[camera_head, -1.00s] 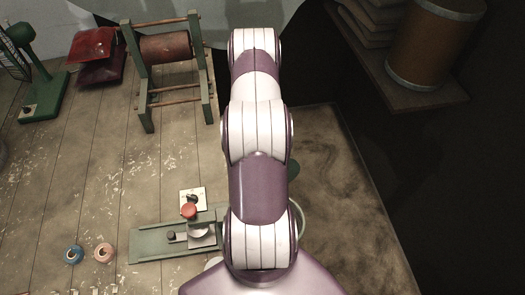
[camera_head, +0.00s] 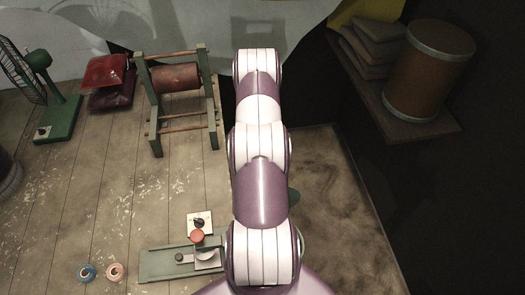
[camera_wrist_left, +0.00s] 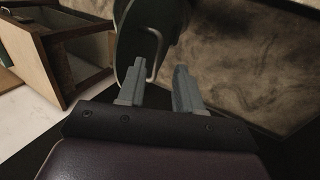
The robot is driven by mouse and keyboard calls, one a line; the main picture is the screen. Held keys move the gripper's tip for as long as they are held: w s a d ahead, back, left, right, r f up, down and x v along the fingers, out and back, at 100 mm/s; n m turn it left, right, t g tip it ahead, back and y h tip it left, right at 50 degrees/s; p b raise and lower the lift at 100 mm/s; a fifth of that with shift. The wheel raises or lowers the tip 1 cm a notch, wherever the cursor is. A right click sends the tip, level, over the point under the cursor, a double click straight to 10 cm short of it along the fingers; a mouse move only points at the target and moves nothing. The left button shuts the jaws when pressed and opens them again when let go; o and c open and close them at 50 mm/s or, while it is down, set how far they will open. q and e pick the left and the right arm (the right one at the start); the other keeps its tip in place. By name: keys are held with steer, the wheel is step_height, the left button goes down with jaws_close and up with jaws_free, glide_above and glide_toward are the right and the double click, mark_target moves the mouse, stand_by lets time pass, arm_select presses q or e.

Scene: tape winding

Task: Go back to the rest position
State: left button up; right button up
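My left gripper (camera_wrist_left: 158,76) shows in the left wrist view with its two grey fingers apart and nothing seen between them. A dark green rounded thing with a bent metal loop (camera_wrist_left: 153,55) is beyond the fingertips; I cannot tell the gap. In the head view one purple and white arm of mine (camera_head: 260,150) stretches up the middle, and no gripper shows there. My right gripper is not in view. A green winding device with a red knob (camera_head: 197,236) is on the floorboards, partly hidden by the arm. A blue roll (camera_head: 87,273) and a pink roll (camera_head: 115,271) lie left of it.
A green wooden frame holding a brown drum (camera_head: 175,77) stands at the back. Red packets (camera_head: 106,72) and a green stand (camera_head: 60,117) are left of it. A brown barrel (camera_head: 428,75) and sacks (camera_head: 370,45) stand at the right. The boards in between are mostly clear.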

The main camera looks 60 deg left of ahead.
arm_select(q)
steer(key=shift+w+a+r+p, duration=0.1)
steer(key=shift+a+r+p, duration=0.15)
steer(key=shift+r+p, duration=0.3)
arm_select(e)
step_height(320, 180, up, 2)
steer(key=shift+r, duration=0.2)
arm_select(q)
steer(key=w+d+r+n+t+y+b, duration=0.1)
steer(key=d+r+b, duration=0.2)
steer(key=d, duration=0.7)
steer(key=w+d+r+n+t+y+b, duration=0.1)
steer(key=d+b, duration=0.4)
steer(key=d, duration=0.6)
steer(key=w+d+r+n+t+y+b, duration=0.1)
steer(key=d+r+n+y+b, duration=0.1)
steer(key=d, duration=0.9)
step_height(320, 180, up, 3)
steer(key=shift+w+d+r+y+b, duration=0.1)
steer(key=shift+w+d+y+b, duration=0.3)
steer(key=shift+b, duration=0.75)
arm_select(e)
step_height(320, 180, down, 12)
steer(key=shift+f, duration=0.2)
